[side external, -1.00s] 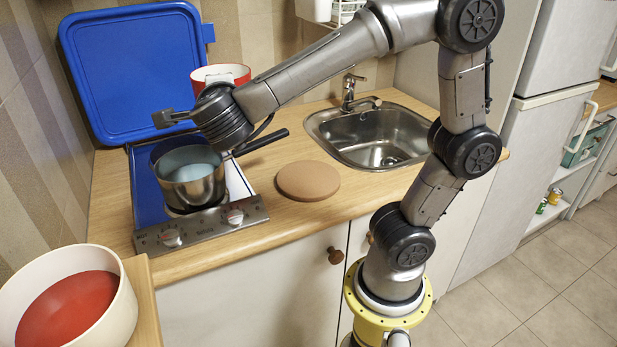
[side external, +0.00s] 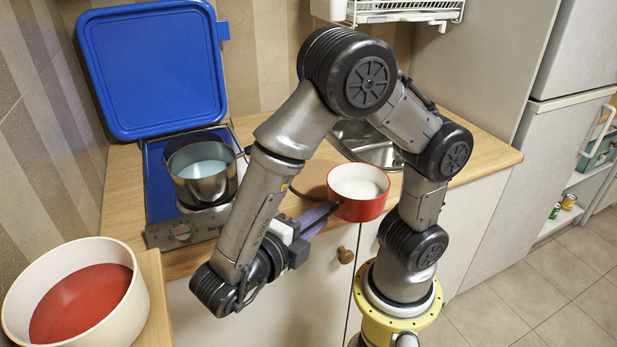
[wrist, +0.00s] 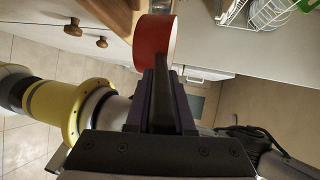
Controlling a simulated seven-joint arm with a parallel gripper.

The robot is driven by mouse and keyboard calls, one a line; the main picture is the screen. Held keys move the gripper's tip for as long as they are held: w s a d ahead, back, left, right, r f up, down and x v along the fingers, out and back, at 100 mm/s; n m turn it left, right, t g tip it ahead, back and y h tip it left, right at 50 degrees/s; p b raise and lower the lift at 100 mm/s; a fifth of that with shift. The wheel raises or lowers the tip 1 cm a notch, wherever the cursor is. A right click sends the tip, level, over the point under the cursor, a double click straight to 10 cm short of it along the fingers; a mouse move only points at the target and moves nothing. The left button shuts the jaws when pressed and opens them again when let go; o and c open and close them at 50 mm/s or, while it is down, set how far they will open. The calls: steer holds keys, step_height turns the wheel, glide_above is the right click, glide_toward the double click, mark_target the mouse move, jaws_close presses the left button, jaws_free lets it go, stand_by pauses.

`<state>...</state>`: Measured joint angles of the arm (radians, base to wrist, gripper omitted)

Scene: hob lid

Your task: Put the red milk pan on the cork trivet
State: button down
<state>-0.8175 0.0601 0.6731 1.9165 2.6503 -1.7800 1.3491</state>
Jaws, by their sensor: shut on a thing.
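The red milk pan (side external: 358,208), with a pale inside, is near the counter's front edge in the side view, to the right of the cork trivet and overlapping it in the picture. It appears held in the air. The pan also shows at the top of the wrist view (wrist: 150,42). My gripper (side external: 325,210) is shut on its dark handle (wrist: 174,88), from the left and front of the pan. The round cork trivet (side external: 313,178) lies flat on the counter, partly hidden by my arm and the pan. Its visible top is bare.
A steel pot (side external: 205,183) with pale blue contents stands on the hob (side external: 170,232), left of the trivet. The blue lid (side external: 152,70) stands raised behind. The sink (side external: 372,142) is behind my arm. A cream bowl (side external: 130,310) with a red inside is front left.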

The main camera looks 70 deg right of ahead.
steer(key=shift+w+d+f, duration=0.55)
steer(key=shift+w+d, duration=1.5)
steer(key=shift+w+d+f, duration=0.6)
steer(key=shift+w+d, duration=1.45)
steer(key=shift+w+d+f, duration=0.55)
steer(key=shift+w+d, duration=1.5)
steer(key=shift+f, duration=0.1)
steer(key=c, duration=0.8)
jaws_free()
steer(key=shift+f, duration=0.1)
steer(key=shift+r, duration=0.2)
steer(key=v, duration=0.7)
steer(key=shift+a, duration=0.25)
